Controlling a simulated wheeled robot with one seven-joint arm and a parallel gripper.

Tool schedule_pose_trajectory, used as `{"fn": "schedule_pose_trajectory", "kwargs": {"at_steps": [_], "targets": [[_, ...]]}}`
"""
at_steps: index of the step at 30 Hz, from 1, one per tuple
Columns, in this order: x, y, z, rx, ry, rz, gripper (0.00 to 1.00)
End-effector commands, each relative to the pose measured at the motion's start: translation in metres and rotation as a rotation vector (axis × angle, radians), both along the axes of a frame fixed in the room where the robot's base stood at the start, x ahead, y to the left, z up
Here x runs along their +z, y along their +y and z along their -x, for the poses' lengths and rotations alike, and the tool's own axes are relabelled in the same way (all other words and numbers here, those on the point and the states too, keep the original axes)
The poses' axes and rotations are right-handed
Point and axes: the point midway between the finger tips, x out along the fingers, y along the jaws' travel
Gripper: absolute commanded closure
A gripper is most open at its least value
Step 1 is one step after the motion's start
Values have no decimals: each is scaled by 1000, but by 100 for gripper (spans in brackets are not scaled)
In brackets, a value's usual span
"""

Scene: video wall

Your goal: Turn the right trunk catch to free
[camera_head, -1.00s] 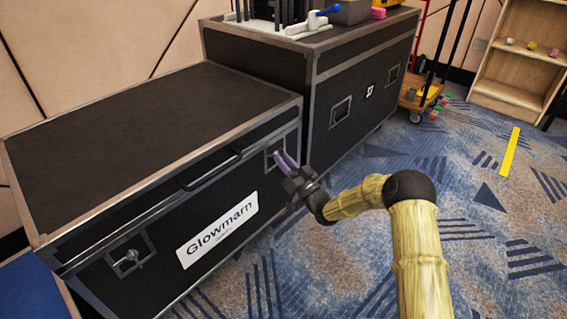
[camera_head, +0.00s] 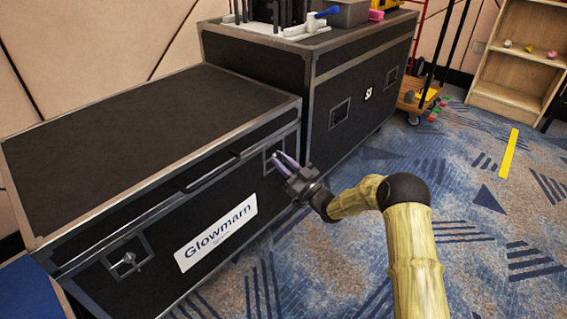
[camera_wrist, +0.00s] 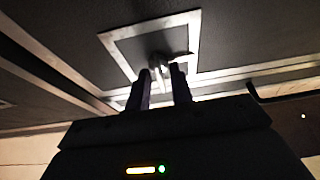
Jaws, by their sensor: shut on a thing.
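The black trunk (camera_head: 120,150) with metal edges stands at the left, its lid down. Its right catch (camera_wrist: 158,62) is a small metal turn-piece in a square metal frame, near the top right of the trunk's front. My gripper (camera_head: 279,159) reaches the right catch from the front right. In the wrist view its two dark purple fingers (camera_wrist: 161,84) lie on either side of the catch's turn-piece and are shut on it. In the head view the fingers hide most of that catch. The left catch (camera_head: 129,261) sits on the front's left part.
A black carry handle (camera_head: 210,170) and a white "Glowmarn" label (camera_head: 215,232) lie between the catches. A taller black case (camera_head: 345,75) stands close to the right of the trunk. The carpet (camera_head: 480,250) in front is largely clear.

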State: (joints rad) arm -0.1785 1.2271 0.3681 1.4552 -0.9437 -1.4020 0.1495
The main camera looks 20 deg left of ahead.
Motion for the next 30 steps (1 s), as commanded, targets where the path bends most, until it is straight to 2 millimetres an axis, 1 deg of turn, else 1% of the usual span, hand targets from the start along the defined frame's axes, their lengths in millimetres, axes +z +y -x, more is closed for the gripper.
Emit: {"fn": "schedule_pose_trajectory", "kwargs": {"at_steps": [1, 2, 10, 14, 17, 20, 30], "targets": [[-3, 0, 1, 3, 4, 4, 74], [-3, 0, 1, 3, 5, 4, 72], [-1, 0, 1, 1, 2, 1, 72], [-2, -6, 2, 0, 4, 1, 72], [-5, -16, 6, 0, 6, 2, 72], [-11, -30, 12, -1, 7, 2, 72], [-37, -89, 36, 0, 7, 3, 72]]}}
